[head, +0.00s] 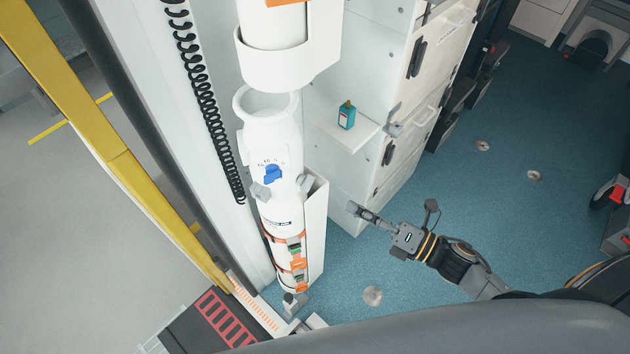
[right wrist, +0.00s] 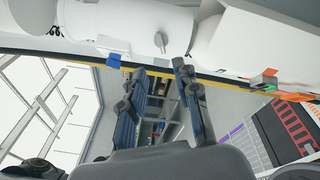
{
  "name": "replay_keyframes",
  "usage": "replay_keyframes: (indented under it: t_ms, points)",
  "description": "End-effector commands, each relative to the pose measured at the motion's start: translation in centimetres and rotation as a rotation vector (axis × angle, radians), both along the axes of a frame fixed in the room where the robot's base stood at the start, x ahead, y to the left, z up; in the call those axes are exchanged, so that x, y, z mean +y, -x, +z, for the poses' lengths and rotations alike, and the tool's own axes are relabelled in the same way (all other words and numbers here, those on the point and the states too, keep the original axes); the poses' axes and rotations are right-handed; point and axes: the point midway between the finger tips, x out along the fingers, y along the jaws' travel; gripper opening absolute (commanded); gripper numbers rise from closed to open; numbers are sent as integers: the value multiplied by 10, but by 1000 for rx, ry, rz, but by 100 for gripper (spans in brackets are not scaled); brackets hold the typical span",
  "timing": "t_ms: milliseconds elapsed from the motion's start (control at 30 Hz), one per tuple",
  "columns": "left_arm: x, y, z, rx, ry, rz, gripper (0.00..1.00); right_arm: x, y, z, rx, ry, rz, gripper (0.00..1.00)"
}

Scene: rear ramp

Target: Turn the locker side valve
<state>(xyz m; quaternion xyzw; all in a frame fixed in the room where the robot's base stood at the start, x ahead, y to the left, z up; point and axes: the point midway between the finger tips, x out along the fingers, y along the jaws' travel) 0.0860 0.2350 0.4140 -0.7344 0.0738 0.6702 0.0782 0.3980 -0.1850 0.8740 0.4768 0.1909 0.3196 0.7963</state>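A white cylinder (head: 279,140) stands in a white holder left of centre in the head view, with a blue knob (head: 272,174) on its front. Grey knobs sit on its sides, one at the left (head: 260,193) and one at the right (head: 305,183). One grey knob (right wrist: 161,42) shows in the right wrist view, ahead of and between the fingers. Which knob the task calls the locker side valve is not marked. My right gripper (head: 358,210) is right of the cylinder, apart from it. Its fingers are spread and empty in the wrist view (right wrist: 155,75). My left gripper is out of view.
White lockers (head: 390,150) stand behind, with a small shelf (head: 345,128) holding a teal bottle (head: 347,115). A coiled black cord (head: 205,95) hangs left of the cylinder. A yellow rail (head: 95,110) borders the left side. Blue floor (head: 480,220) is open at right.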

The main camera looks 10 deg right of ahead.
Motion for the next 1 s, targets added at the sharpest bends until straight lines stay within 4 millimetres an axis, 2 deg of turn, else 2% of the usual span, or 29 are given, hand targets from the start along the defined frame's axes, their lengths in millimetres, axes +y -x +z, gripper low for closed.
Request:
replay_keyframes:
  t_ms: [300, 500, 700, 1000]
  points:
    - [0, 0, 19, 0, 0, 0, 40, 45, -49, 4, -2, -4, -1, 31]
    - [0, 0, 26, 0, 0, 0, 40, 67, -73, 2, 2, -3, -3, 31]
    - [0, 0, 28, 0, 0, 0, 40, 78, -83, 1, 3, -2, -3, 31]
    - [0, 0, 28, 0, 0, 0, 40, 79, -84, 0, 4, -2, -3, 31]
